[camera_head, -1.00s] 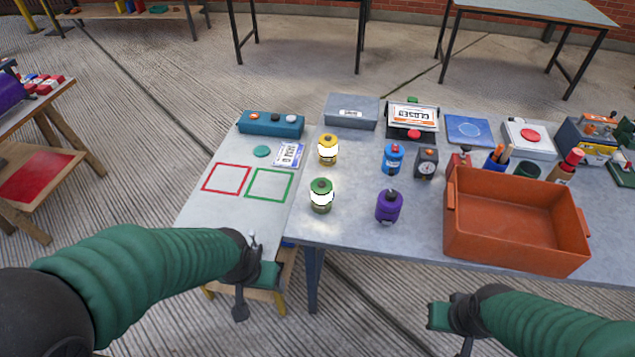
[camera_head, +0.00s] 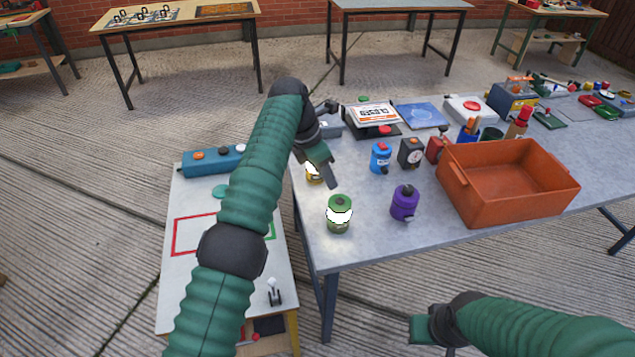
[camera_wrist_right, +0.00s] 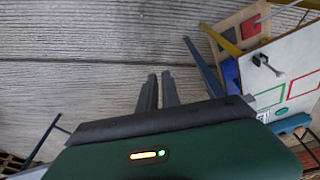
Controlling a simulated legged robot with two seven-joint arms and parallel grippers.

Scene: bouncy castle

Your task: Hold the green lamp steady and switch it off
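The green lamp (camera_head: 339,214) stands upright near the left edge of the grey table, its middle glowing white. My left gripper (camera_head: 331,178) is above and behind it in the head view, apart from it, with its fingers pointing down. I cannot tell how far those fingers are apart. The yellow lamp (camera_head: 313,175) is partly hidden behind my left gripper. My right gripper (camera_wrist_right: 160,75) has its fingers slightly apart and nothing between them, over the floor in front of the table.
A purple canister (camera_head: 405,203) stands right of the green lamp, and an orange bin (camera_head: 510,200) is further right. A blue canister (camera_head: 380,158) and a dark gauge box (camera_head: 411,153) stand behind. A lower white table (camera_head: 185,290) adjoins at left.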

